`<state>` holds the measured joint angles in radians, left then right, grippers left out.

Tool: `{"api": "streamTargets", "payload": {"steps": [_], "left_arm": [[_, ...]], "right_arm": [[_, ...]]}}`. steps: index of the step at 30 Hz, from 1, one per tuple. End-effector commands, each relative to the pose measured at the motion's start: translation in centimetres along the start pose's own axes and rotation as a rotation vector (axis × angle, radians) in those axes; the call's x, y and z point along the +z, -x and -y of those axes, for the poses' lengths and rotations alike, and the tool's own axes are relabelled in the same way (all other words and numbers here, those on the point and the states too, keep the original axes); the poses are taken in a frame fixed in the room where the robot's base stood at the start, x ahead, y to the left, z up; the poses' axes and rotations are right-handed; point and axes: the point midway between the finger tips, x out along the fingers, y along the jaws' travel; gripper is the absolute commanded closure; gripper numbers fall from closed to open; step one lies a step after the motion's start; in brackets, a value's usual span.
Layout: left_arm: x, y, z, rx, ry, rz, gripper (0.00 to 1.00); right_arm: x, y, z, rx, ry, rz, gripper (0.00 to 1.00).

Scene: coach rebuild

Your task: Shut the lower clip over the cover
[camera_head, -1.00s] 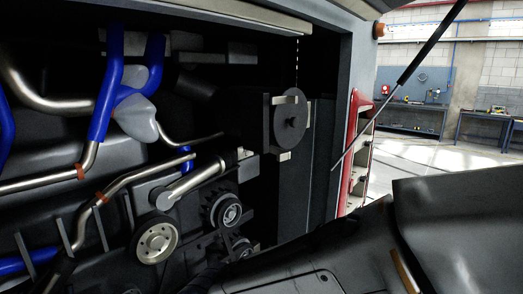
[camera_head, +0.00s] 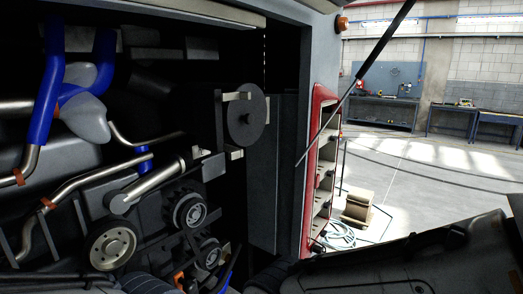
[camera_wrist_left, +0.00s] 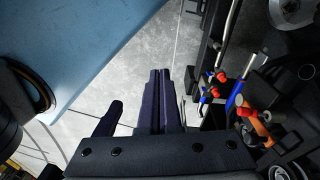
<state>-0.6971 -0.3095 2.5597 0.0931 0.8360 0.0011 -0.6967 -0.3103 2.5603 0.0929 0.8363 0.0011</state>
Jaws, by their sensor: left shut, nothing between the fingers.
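The cover (camera_head: 246,118) is a dark round disc, standing on edge at the right of the engine bay in the head view. A pale upper clip (camera_head: 236,96) lies across its upper part. The pale lower clip (camera_head: 236,154) sits at its bottom edge and does not visibly lie across the disc's face. In the left wrist view my left gripper (camera_wrist_left: 160,74) has its dark fingers together with nothing between them, above pale floor. I cannot make out the cover or clips there. I cannot make out the left fingertips in the head view. My right gripper is not in view.
Pulleys (camera_head: 112,247), pipes and blue hoses (camera_head: 48,88) fill the bay left of the cover. A thin strut (camera_head: 350,92) slants across the right. A red-edged shelf unit (camera_head: 320,150) stands beyond the bay's edge. Orange and blue fittings (camera_wrist_left: 255,125) lie right of my left fingers.

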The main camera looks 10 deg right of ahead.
Motion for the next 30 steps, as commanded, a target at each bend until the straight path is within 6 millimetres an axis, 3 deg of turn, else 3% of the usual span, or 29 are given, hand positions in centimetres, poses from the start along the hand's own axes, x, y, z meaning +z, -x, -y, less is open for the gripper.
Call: {"api": "streamTargets", "payload": {"steps": [12, 17, 20, 24, 27, 30], "left_arm": [[0.0, 0.1, 0.0, 0.001, 0.001, -0.001, 1.0], [-2.5, 2.3, 0.5, 0.037, 0.018, -0.039, 1.0], [-6.2, 6.1, 1.5, 0.093, 0.026, -0.106, 1.0], [-12.0, 14.0, 4.8, 0.172, -0.004, -0.273, 1.0], [-15.0, 20.3, 7.8, 0.192, -0.065, -0.417, 1.0], [-16.5, 26.1, 10.7, 0.177, -0.143, -0.552, 1.0]], "right_arm": [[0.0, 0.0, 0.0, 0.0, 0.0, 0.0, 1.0], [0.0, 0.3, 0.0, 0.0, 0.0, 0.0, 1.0], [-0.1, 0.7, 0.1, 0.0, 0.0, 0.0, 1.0], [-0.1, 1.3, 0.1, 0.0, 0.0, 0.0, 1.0], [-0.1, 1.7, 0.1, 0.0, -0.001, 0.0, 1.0], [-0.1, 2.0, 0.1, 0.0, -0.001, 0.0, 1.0]]}}
